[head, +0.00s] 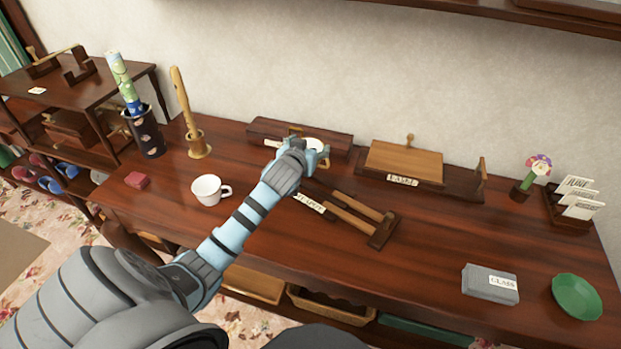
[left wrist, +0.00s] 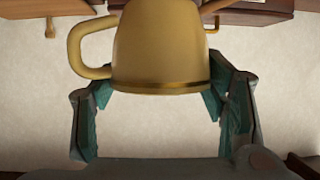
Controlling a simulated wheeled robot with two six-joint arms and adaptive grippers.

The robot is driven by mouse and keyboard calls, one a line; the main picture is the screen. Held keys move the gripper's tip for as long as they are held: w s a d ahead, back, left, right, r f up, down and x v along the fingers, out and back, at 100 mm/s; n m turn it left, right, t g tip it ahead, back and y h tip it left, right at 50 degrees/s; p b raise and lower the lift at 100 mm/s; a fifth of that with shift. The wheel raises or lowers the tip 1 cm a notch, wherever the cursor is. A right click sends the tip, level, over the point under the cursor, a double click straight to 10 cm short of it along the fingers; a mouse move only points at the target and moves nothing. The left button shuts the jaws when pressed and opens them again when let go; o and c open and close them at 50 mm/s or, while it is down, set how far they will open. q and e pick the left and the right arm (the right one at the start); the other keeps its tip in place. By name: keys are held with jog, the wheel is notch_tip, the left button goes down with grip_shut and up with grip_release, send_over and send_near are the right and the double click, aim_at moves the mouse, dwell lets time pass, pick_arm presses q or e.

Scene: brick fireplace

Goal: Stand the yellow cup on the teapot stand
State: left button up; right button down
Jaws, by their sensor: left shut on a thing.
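The yellow cup (left wrist: 160,45) fills the upper middle of the left wrist view, its handle to the left and a darker gold band at its lower edge. My left gripper (head: 313,157) is shut on it, a finger at either side. In the head view only a little of the cup (head: 316,145) shows past the fingers, with its pale opening facing up. The teapot stand (head: 382,232) is a low wooden rack with two light bars and a TEAPOT label (head: 309,203). It lies on the table in front of and right of the gripper. My right gripper is out of view.
A white cup (head: 207,190) stands left of my arm. Behind the gripper is a long wooden rack (head: 330,139); right of it is a labelled wooden stand (head: 404,161). A grey block (head: 490,283) and green dish (head: 577,297) lie at right. The table's right middle is clear.

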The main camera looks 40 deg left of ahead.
pick_arm(q)
notch_tip(320, 180, down, 8)
jog(key=shift+f+b, duration=0.2)
jog(key=shift+b, duration=0.75)
jog(key=o, duration=1.2)
jog(key=shift+d+r, duration=0.1)
jog(key=shift+r, duration=0.05)
jog(key=p+v, duration=0.3)
jog(key=v, duration=0.9)
